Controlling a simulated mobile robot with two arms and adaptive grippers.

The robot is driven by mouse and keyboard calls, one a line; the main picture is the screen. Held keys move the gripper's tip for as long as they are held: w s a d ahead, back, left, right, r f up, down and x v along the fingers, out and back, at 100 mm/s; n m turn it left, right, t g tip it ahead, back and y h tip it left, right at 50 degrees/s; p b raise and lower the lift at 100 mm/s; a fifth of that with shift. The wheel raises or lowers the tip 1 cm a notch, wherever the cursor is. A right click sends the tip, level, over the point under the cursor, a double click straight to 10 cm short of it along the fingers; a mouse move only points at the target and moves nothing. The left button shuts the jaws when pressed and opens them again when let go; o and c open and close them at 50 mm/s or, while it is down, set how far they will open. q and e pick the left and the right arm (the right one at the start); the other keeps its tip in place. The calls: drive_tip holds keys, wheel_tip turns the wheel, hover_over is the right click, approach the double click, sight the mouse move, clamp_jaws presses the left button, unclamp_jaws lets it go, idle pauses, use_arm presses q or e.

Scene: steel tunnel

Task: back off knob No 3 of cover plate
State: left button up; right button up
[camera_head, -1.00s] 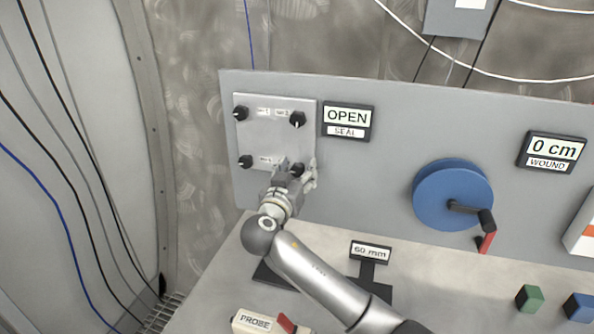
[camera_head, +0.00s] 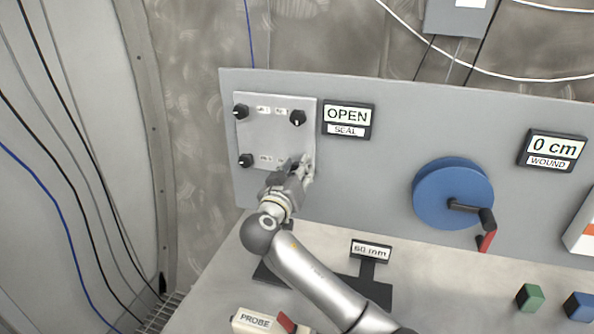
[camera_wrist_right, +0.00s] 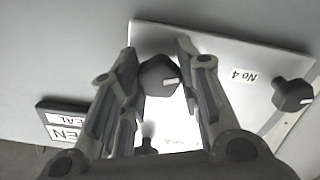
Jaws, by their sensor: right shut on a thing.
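The cover plate (camera_head: 272,138) is a light square plate on the grey panel, with black knobs near its corners. My right gripper (camera_head: 299,168) is at its lower right corner and covers the knob there in the head view. In the right wrist view the gripper (camera_wrist_right: 160,78) has its fingers on both sides of that black knob (camera_wrist_right: 158,75), shut on it. The knob shows a white mark. Its own label is hidden; the neighbouring knob (camera_wrist_right: 291,95) is by the label No 4 (camera_wrist_right: 244,76). My left gripper is not in view.
A sign reading OPEN, SEAL (camera_head: 347,120) is right of the plate. Further right are a blue reel (camera_head: 440,190) with a crank and a 0 cm sign (camera_head: 553,150). A 60 mm sign (camera_head: 371,251) and a PROBE block (camera_head: 256,321) stand on the bench below.

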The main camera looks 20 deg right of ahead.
drive_tip(key=n, duration=0.2)
drive_tip(key=shift+n, duration=0.4)
drive_tip(key=n+p, duration=0.1)
drive_tip(key=n, duration=0.2)
drive_tip(key=shift+n+p, duration=0.3)
drive_tip(key=shift+p, duration=0.1)
drive_tip(key=n+p, duration=0.2)
drive_tip(key=n, duration=0.2)
drive_tip(key=shift+n+p, duration=0.75)
drive_tip(key=shift+n, duration=0.55)
drive_tip(key=shift+f, duration=0.1)
drive_tip(key=o, duration=1)
